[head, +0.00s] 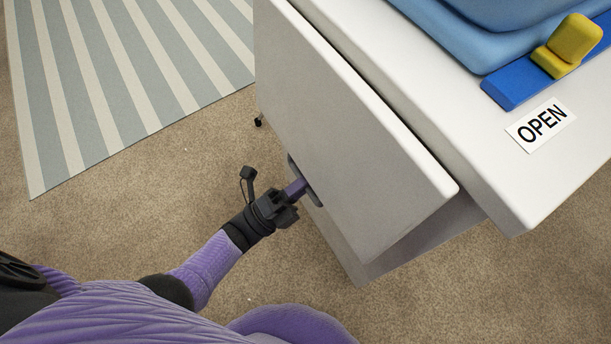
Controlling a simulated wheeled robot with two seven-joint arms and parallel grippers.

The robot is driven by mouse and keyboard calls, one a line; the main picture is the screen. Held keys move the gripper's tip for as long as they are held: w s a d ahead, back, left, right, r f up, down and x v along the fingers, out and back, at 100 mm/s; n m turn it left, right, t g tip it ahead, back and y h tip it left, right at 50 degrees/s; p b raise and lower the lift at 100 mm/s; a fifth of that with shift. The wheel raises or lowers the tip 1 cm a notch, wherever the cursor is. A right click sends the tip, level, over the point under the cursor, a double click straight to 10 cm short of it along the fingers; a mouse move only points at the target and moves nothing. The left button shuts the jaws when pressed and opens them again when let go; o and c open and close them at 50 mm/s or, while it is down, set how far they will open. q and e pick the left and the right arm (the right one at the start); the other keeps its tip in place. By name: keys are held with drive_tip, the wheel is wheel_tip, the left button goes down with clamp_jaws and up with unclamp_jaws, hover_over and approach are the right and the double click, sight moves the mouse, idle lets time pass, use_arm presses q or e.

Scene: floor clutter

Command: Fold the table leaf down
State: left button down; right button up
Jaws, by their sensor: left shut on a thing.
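The table leaf (350,125) is a pale grey-white panel along the near left side of the white table (480,130). It hangs at a steep slant, and a dark narrow gap separates its upper edge from the tabletop. A dark grey grip (313,195) sits on the leaf's outer face near its lower edge. My left gripper (297,188) is at this grip, shut on it; its fingertips are partly hidden there. My right gripper is out of view.
On the tabletop are a blue tray-like thing (455,40), a blue bar (515,86) with a yellow piece (568,45), and an OPEN label (541,124). A striped rug (110,80) lies at upper left. Carpet left of the leaf is clear.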

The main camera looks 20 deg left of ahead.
use_arm(q)
drive_tip(key=shift+w+d, duration=0.15)
drive_tip(key=shift+w, duration=0.05)
idle(0.3)
drive_tip(key=c, duration=0.7)
unclamp_jaws()
drive_tip(key=s+a, duration=0.3)
drive_tip(key=s, duration=0.1)
drive_tip(key=s+a+f, duration=0.1)
drive_tip(key=s+a, duration=0.2)
drive_tip(key=s, duration=0.1)
drive_tip(key=s+a+f, duration=0.1)
drive_tip(key=s+a, duration=0.3)
drive_tip(key=s, duration=0.1)
drive_tip(key=shift+f, duration=0.15)
